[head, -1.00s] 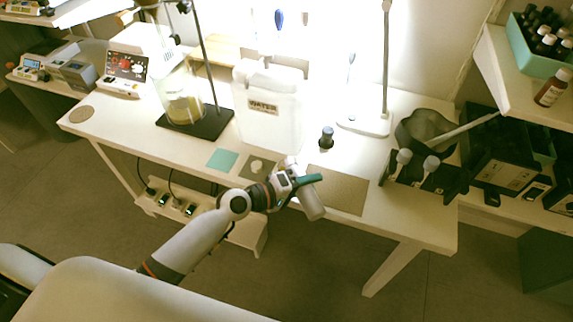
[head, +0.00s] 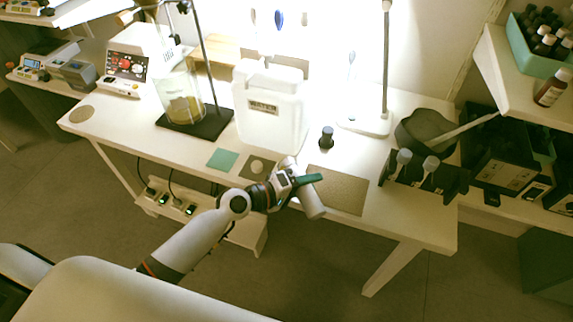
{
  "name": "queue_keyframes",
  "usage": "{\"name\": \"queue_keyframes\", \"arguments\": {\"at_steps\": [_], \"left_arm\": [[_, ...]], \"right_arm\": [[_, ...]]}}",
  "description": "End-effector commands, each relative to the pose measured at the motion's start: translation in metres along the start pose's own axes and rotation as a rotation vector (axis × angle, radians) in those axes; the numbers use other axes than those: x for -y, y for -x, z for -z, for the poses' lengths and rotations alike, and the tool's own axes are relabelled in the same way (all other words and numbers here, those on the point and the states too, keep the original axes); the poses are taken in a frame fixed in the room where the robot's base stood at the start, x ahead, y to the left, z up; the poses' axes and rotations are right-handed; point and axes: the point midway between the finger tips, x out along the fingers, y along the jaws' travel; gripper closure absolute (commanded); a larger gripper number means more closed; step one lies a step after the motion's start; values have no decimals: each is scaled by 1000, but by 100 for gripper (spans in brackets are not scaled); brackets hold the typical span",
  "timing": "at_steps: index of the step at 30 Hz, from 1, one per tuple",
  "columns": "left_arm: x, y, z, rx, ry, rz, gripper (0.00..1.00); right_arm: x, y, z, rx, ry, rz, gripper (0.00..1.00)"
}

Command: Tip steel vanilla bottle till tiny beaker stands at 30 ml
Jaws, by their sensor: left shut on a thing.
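My left gripper (head: 304,182) is shut on a grey steel-looking bottle (head: 313,205) at the table's front edge. The bottle is tilted, with its lower end out past the edge; its middle is hidden by the gripper. A small pale round thing, likely the tiny beaker (head: 257,167), stands on a dark square mat left of the gripper. Its level and any marks are too small to read. I cannot tell whether liquid is flowing. My right gripper is not in view.
A white water canister (head: 268,125) stands behind the gripper. A dark-capped small bottle (head: 326,138) stands right of it. A brown mat (head: 345,190) lies bare to the right. A teal square (head: 222,160) lies left. A black rack (head: 425,182) holds tools at the right.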

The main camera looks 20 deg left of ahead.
Motion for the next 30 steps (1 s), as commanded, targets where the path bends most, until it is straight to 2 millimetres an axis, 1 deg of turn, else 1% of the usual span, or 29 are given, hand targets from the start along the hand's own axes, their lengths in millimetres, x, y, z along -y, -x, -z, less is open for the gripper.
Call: {"name": "queue_keyframes", "arguments": {"at_steps": [7,12,16,25,28,30], "left_arm": [[-1,0,0,2,-8,1,90],[-11,-3,4,38,-144,-1,90],[-13,-4,5,60,-225,1,90],[-11,-3,4,67,-248,1,90],[-6,-2,1,92,-341,2,90],[-2,0,-4,122,-455,1,90]], "right_arm": [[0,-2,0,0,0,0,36],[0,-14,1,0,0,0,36],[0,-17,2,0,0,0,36],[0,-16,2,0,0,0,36],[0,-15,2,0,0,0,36],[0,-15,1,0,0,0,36]]}}
